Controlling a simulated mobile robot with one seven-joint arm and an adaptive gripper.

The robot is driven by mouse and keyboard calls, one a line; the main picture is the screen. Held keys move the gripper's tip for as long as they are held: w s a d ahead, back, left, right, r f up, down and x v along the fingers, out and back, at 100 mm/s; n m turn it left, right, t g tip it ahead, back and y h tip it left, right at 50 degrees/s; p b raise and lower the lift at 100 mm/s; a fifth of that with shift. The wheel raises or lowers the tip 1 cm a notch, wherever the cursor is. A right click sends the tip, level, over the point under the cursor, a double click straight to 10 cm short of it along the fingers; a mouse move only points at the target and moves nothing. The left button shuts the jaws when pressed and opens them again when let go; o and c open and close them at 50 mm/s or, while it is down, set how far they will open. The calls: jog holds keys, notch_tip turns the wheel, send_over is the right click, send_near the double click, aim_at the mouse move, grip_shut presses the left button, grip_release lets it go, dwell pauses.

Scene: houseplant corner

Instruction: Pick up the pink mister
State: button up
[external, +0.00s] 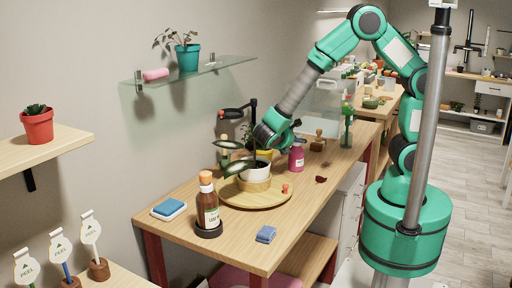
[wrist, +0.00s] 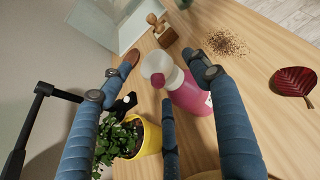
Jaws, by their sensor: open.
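The pink mister (external: 296,157) stands upright on the wooden table, just right of my gripper's green hand in the external view. In the wrist view the mister (wrist: 190,98) has a pink body and a pale, translucent top. My gripper (wrist: 158,66) is open, with blue fingers spread. The mister's top shows between the outer fingertips, and its body lies close to the right finger. I cannot tell whether they touch. Nothing is held. In the external view the fingers are mostly hidden.
A yellow pot with a leafy plant (wrist: 150,138) sits near the lower finger. A black stand (wrist: 38,92) is at the left. A round wooden tray (external: 232,199) holds a potted plant. An amber bottle (external: 207,207) stands in front. A dark red leaf (wrist: 295,84) and spilled soil (wrist: 228,43) lie nearby.

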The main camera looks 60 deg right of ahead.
jog(key=shift+c, duration=0.5)
grip_shut()
jog(key=shift+r, duration=0.1)
jog(key=shift+r+p, duration=0.95)
jog(key=shift+r, duration=0.75)
jog(key=s+r+p, duration=0.1)
jog(key=s+p, duration=0.3)
jog(key=s, duration=1.2)
jog(key=shift+a+r, duration=0.2)
jog(key=shift+a, duration=0.2)
